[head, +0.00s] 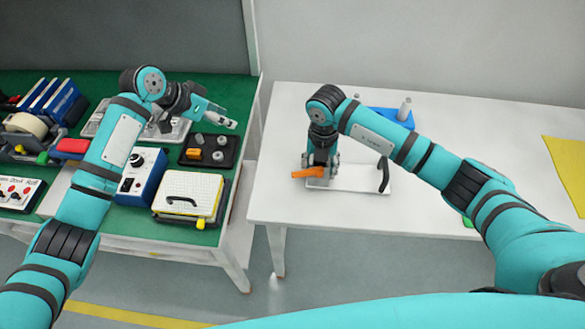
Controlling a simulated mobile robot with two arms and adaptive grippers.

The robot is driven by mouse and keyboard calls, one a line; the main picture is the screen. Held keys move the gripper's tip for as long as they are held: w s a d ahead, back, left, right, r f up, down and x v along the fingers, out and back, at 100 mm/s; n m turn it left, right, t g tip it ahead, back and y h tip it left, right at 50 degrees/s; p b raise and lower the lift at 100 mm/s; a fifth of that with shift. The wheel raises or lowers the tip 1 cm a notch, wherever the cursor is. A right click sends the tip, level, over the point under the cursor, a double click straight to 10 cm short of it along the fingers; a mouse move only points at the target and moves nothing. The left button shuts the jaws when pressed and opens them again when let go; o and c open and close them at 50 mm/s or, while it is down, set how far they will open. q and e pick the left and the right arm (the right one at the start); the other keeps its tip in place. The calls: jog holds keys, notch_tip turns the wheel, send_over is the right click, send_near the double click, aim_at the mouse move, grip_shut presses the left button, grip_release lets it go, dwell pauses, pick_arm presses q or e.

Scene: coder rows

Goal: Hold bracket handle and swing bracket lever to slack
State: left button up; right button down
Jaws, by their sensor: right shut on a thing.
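The bracket's white plate (352,186) lies on the white table. Its black handle (384,174) stands at the plate's right end, with no gripper on it. The orange lever (308,173) is at the plate's left end and points left. My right gripper (321,164) reaches down from above and is shut on the orange lever; the gripper hides part of the lever and its pivot. My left gripper (222,117) is in the air near the right side of the green bench, away from the bracket. Its fingers are too small to tell whether they are open.
The green bench (222,85) on the left is crowded: a blue box (143,178), a cream case (188,192) with a black handle, and a black tray (208,151). A blue fixture (390,117) stands behind the bracket. A gap separates bench and table.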

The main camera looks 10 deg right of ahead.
aim_at(295, 173)
pick_arm(q)
jog(key=s+d+r+m+g+y, duration=0.2)
jog(key=s+d+r+m+g, duration=0.15)
jog(key=s+d+m, duration=0.65)
jog(key=s+d+f, duration=0.1)
jog(key=f, duration=0.2)
jog(key=s+d+f+n, duration=0.1)
jog(key=d+f, duration=0.1)
jog(key=f, duration=0.2)
jog(key=s+d+f+n, duration=0.1)
jog(key=d+f, duration=0.1)
jog(key=f, duration=0.1)
jog(key=shift+s+f, duration=0.1)
jog(key=shift+f, duration=0.3)
grip_shut()
